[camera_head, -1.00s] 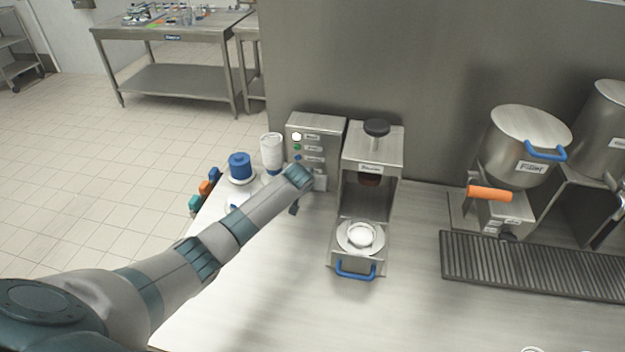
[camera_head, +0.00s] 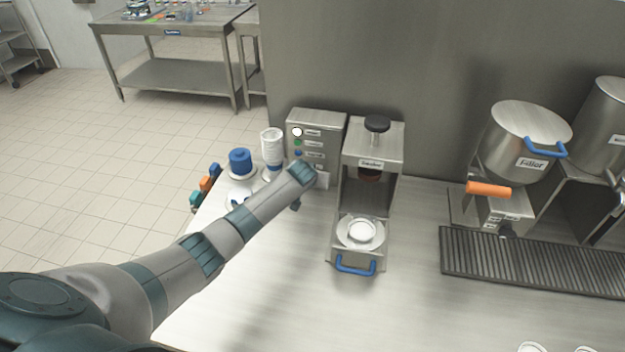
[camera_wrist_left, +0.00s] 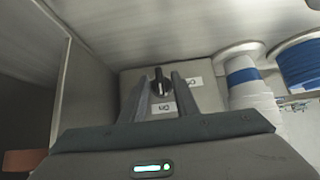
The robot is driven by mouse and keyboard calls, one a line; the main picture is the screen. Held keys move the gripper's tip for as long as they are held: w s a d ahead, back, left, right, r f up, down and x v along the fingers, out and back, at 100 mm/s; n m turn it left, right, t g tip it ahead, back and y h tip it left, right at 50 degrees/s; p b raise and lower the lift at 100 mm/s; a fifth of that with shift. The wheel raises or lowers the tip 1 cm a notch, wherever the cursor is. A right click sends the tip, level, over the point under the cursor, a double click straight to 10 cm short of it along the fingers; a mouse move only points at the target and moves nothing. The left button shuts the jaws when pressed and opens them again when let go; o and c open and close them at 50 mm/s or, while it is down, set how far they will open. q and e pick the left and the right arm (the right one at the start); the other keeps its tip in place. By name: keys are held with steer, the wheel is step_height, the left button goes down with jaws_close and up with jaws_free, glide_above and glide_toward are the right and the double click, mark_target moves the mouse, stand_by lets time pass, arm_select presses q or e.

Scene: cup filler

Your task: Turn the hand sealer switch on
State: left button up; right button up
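The hand sealer (camera_head: 372,150) stands on the counter, with a black round knob on top and a white cup in its front holder. To its left is a grey control box (camera_head: 325,120) with a white round lamp and coloured buttons. In the left wrist view, a black rotary switch (camera_wrist_left: 160,84) sits on a grey panel between two white labels, apparently "Off" and "On" and inverted. My left gripper (camera_wrist_left: 161,80) is open, its fingers apart on either side of the switch; contact cannot be told. In the head view my forearm hides most of this gripper. My right gripper is not in view.
A stack of white cups (camera_head: 271,148) and a blue roll (camera_head: 240,162) stand left of the control box. A filler pot (camera_head: 528,145) with an orange handle (camera_head: 489,190) and a drain grate (camera_head: 535,262) are at right. The counter's front middle is clear.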

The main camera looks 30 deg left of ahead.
arm_select(q)
steer(key=shift+s+r, duration=0.1)
steer(key=b+v, duration=0.3)
steer(key=v, duration=1.4)
steer(key=shift+b, duration=0.35)
steer(key=shift+s, duration=0.1)
